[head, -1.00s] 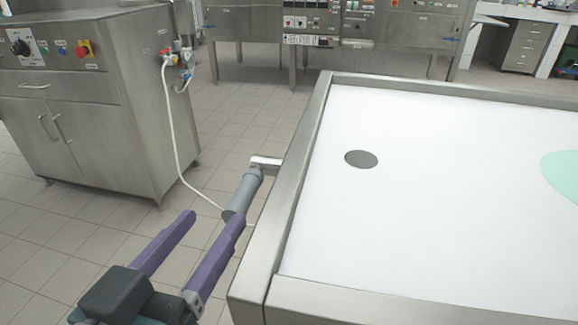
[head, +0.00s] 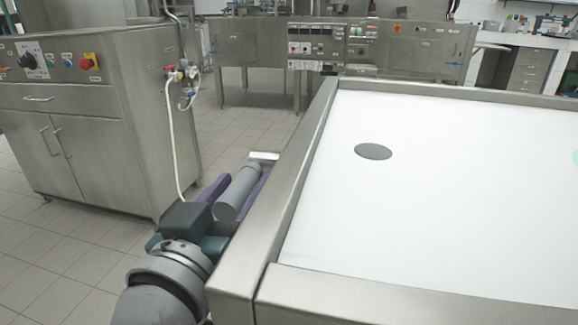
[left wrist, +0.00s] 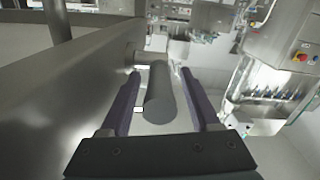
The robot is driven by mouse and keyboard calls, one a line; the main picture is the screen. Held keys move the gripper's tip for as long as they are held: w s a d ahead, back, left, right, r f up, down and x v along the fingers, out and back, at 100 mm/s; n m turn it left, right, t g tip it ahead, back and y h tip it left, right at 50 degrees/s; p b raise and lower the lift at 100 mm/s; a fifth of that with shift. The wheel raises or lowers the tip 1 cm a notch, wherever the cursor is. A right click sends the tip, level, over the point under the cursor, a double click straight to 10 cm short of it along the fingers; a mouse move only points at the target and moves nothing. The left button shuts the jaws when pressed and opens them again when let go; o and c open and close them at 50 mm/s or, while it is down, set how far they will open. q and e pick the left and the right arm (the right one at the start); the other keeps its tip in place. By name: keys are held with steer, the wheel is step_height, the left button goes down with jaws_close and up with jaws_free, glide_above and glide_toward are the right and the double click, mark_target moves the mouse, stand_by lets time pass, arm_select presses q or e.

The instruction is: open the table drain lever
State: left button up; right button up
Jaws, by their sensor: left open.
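The drain lever (head: 238,192) is a grey cylindrical handle on a short metal arm at the left outer side of the metal-rimmed table (head: 292,160). My left gripper (head: 240,183) is open, with its two purple fingers on either side of the handle. In the left wrist view the lever handle (left wrist: 159,95) lies between the fingers of the left gripper (left wrist: 160,80), with a gap showing on each side. The round grey drain (head: 373,151) is in the white table top. My right gripper is not in view.
A steel cabinet (head: 100,130) with knobs and a white hose (head: 172,140) stands to the left. The table's raised metal side runs close beside my left gripper. Tiled floor lies between table and cabinet. Steel machines (head: 345,55) stand at the back.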

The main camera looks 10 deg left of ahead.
arm_select(q)
steer(key=shift+w, duration=0.35)
jaws_close()
stand_by(0.3)
stand_by(0.9)
